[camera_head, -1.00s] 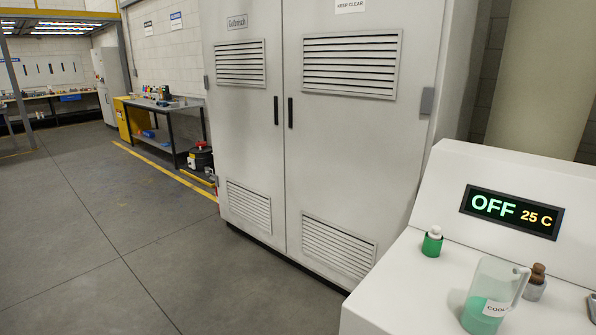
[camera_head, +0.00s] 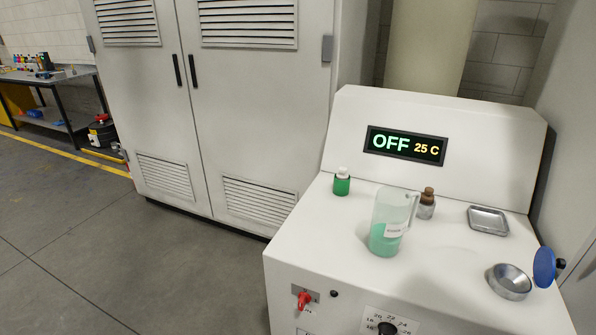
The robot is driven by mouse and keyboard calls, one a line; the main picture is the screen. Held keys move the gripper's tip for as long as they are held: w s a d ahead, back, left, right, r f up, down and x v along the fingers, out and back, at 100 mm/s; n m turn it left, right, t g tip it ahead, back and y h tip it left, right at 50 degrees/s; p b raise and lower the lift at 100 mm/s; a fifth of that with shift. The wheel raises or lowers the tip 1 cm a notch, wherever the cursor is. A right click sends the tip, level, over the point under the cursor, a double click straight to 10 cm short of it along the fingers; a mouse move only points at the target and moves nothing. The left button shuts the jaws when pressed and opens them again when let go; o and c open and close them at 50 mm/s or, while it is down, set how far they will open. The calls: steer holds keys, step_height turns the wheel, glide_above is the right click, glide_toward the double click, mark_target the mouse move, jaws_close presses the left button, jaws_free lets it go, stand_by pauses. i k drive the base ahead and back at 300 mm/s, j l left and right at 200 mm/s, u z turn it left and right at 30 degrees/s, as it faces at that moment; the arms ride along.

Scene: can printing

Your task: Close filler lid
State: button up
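The filler (camera_head: 509,282) is a metal funnel-like cup at the right of the white machine's top. Its round blue lid (camera_head: 545,267) stands upright on edge at the cup's right side, so the filler's mouth is uncovered. A dark knob shows on the lid's far right side. My gripper is not in view.
On the white machine (camera_head: 310,240) stand a jug of green liquid (camera_head: 386,238), a green bottle (camera_head: 341,182), a brown-capped bottle (camera_head: 426,204) and a metal tray (camera_head: 488,220). The display (camera_head: 405,145) reads OFF 25 C. Floor at left is clear.

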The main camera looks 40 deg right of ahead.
mark_target(545, 264)
steer(key=k+l+z, duration=0.35)
steer(key=k+l, duration=0.2)
steer(key=l, duration=0.15)
steer(key=k+l+z, duration=0.2)
steer(key=l, duration=0.2)
steer(key=k+l+z, duration=0.15)
steer(key=l, duration=0.3)
steer(key=j+z, duration=0.3)
steer(key=k+j, duration=0.05)
steer(key=j, duration=0.05)
